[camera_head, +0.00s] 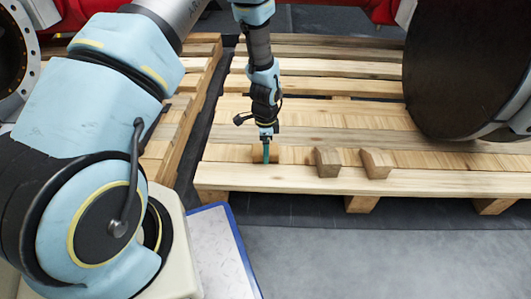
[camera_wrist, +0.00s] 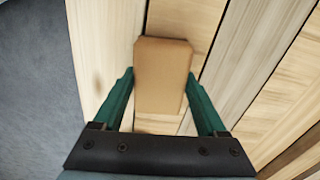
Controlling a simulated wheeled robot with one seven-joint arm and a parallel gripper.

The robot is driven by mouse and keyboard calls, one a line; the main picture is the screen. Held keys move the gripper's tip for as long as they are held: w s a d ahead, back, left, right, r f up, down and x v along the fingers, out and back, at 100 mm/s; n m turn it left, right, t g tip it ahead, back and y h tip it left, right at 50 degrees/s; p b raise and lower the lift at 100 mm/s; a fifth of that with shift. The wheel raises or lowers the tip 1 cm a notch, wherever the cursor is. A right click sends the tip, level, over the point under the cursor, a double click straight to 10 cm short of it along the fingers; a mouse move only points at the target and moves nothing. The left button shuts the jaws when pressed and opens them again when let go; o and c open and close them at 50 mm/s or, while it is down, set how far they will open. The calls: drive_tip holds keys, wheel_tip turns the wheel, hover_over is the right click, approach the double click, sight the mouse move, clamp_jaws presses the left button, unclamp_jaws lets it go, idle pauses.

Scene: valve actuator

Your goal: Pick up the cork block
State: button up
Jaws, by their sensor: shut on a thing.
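The cork block (camera_wrist: 163,70) is a plain tan-brown block between the two green fingers of my gripper (camera_wrist: 160,82) in the wrist view.
The wooden pallet (camera_head: 300,180) has gaps between its slats. Two other brown blocks (camera_head: 328,161) and (camera_head: 376,163) stand to the right of my gripper. A large dark round part (camera_head: 465,65) overhangs the pallet at the right. A blue-edged panel (camera_head: 215,250) lies at the front.

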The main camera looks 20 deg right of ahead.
drive_tip(key=shift+c, duration=1.4)
wheel_tip(320, 180, up, 10)
drive_tip(key=p, duration=0.4)
